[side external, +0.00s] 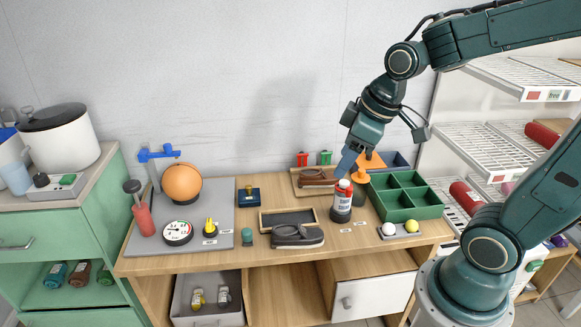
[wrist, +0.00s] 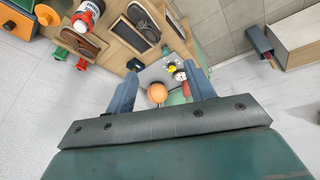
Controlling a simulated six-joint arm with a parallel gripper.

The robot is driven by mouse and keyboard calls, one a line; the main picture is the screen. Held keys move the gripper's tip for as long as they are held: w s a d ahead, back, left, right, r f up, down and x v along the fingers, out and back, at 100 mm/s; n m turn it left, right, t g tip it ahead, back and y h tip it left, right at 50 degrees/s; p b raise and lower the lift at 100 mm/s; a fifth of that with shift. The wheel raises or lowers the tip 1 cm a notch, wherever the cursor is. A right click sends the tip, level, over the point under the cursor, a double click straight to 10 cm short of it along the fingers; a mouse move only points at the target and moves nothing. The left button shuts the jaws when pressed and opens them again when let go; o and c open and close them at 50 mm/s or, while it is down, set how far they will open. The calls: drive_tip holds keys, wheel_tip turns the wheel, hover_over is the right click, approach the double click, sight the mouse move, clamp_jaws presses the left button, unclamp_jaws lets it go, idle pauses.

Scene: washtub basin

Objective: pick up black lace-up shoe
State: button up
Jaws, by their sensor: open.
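The black lace-up shoe (side external: 297,236) lies near the front edge of the wooden table, in front of a shallow dark tray. It also shows near the top of the wrist view (wrist: 145,18), beyond the fingers. My gripper (side external: 345,168) hangs above the back right part of the table, up and to the right of the shoe and apart from it. In the wrist view its two grey-blue fingers (wrist: 163,76) stand wide apart with nothing held between them. An orange ball (wrist: 156,93) shows in the gap, far off.
A brown shoe (side external: 318,177) lies on a wooden tray behind. A red-and-white bottle (side external: 342,201) stands right of the black shoe, near a green divided box (side external: 408,197). A grey mat (side external: 224,190) with an orange ball and clamp lies left. A small teal object (side external: 247,236) stands beside the shoe.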

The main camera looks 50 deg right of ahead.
drive_tip(key=w+d+f+n+g+y, duration=0.1)
drive_tip(key=w+d+f+n, duration=0.2)
drive_tip(key=w+f, duration=0.45)
drive_tip(key=n+y, duration=0.1)
drive_tip(key=n, duration=0.1)
approach(297, 228)
drive_tip(key=r, duration=0.1)
drive_tip(key=d+r, duration=0.1)
drive_tip(key=shift+s+d+r, duration=0.25)
drive_tip(key=shift+s+r, duration=0.05)
drive_tip(key=shift+s, duration=0.05)
drive_tip(key=shift+a+x, duration=0.2)
drive_tip(key=shift+x, duration=4.1)
drive_tip(key=shift+x, duration=2.5)
drive_tip(key=shift+a, duration=0.2)
drive_tip(key=c, duration=0.7)
